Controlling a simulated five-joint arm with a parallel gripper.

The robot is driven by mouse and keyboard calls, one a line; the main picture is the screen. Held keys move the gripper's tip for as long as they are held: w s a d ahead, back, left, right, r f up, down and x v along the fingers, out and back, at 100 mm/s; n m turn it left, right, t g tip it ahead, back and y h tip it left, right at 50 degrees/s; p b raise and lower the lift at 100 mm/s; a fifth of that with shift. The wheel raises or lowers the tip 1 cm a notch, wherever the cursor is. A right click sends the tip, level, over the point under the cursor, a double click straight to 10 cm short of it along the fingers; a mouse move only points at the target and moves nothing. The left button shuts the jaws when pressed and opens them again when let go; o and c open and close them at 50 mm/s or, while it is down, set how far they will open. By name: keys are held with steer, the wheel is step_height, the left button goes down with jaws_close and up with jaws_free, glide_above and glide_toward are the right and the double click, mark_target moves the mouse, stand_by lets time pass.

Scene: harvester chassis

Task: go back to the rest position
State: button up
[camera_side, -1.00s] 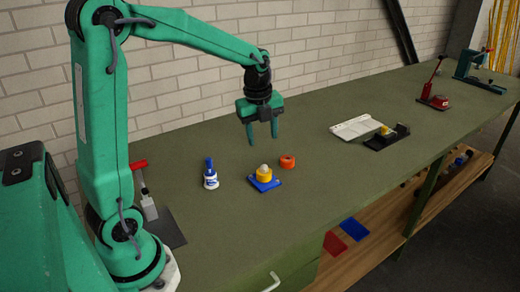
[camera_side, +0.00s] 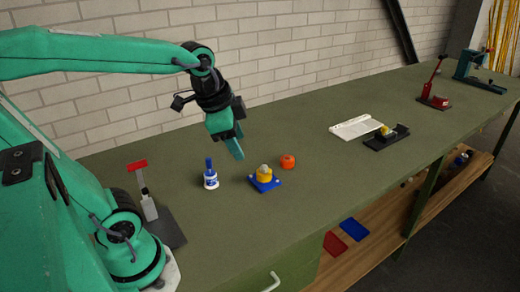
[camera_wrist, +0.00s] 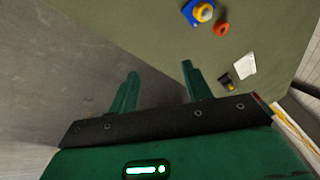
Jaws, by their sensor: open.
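My gripper (camera_side: 236,146) is in the air above the green bench, up and left of the blue base with its yellow part. In the wrist view my gripper (camera_wrist: 160,82) shows two green fingers spread apart with nothing between them. The blue base (camera_side: 266,184) carries a yellow ring (camera_side: 264,174) with a pale top. An orange ring (camera_side: 287,161) lies just behind it to the right. They also show at the top of the wrist view as the blue base (camera_wrist: 189,13) and the orange ring (camera_wrist: 222,29).
A white-and-blue bottle (camera_side: 210,179) stands left of the blue base. A red-topped tool (camera_side: 148,205) is near my base. A white booklet (camera_side: 355,127) and black tray (camera_side: 388,142) lie farther right. A red press (camera_side: 437,100) stands beyond. The bench middle is open.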

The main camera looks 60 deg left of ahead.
steer(key=shift+s+d+f+n+t, duration=0.1)
steer(key=shift+s+d+n+t, duration=0.2)
steer(key=shift+s+n, duration=0.7)
steer(key=shift+s+d+f+n+t, duration=0.1)
steer(key=shift+s+d+n, duration=0.3)
steer(key=shift+s+n, duration=0.55)
steer(key=shift+s+d+f+n+t, duration=0.1)
steer(key=shift+s+d+n+t, duration=0.2)
steer(key=shift+s+n, duration=0.7)
steer(key=shift+w+n, duration=0.25)
steer(key=shift+w, duration=0.05)
